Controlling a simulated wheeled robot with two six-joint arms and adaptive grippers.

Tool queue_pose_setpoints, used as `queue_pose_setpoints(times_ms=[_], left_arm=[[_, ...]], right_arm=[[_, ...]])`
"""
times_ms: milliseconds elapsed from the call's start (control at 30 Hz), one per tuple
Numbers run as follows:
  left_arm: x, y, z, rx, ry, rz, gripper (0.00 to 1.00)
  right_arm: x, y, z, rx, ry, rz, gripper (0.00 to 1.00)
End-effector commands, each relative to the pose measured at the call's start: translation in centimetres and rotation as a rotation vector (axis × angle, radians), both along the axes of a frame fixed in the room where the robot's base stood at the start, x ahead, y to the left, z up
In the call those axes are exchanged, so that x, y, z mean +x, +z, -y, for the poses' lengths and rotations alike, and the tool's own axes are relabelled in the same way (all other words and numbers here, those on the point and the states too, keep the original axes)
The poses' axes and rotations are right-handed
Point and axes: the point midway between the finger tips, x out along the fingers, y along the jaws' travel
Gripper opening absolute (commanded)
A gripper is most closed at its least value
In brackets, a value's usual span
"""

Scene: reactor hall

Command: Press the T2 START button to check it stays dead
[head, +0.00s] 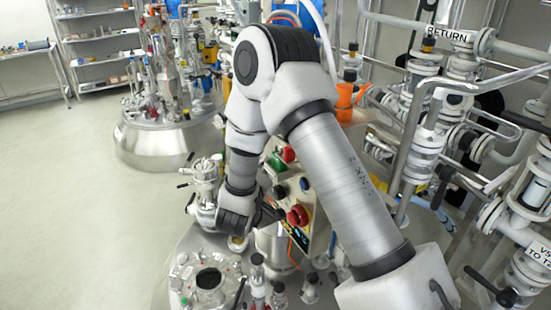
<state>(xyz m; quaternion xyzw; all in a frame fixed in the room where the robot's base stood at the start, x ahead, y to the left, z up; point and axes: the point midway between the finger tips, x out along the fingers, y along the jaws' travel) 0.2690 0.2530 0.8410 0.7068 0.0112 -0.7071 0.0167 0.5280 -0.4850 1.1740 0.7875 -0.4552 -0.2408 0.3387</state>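A control panel (317,222) stands in the middle, partly hidden behind my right arm. A green button (277,162) and a red button (289,154) are at its upper end. I cannot read the labels, so I cannot tell which one is T2 START. My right gripper (268,214) is dark and small beside the panel's left edge, partly hidden by its wrist. I cannot tell whether it is open or touches a button. My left gripper is not in view.
A steel vessel top (185,262) with several fittings lies below the panel. Another vessel (150,145) stands behind at the left. Pipes and valves (425,140), one marked RETURN, crowd the right. Shelves (100,45) stand at the back left. The floor (60,190) at left is clear.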

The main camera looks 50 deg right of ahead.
Motion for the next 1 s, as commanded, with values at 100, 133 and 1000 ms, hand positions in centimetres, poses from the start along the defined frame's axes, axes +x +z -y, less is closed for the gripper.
queue_pose_setpoints(times_ms=[100,133,1000], left_arm=[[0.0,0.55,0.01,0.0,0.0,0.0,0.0],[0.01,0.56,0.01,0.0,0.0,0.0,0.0],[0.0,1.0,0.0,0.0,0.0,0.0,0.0]], right_arm=[[-0.17,0.2,0.44,0.0,-0.001,0.0,0.0],[-0.19,0.17,0.5,0.0,-0.001,0.0,0.0],[-0.37,0.18,1.18,-0.001,-0.003,0.002,0.0]])
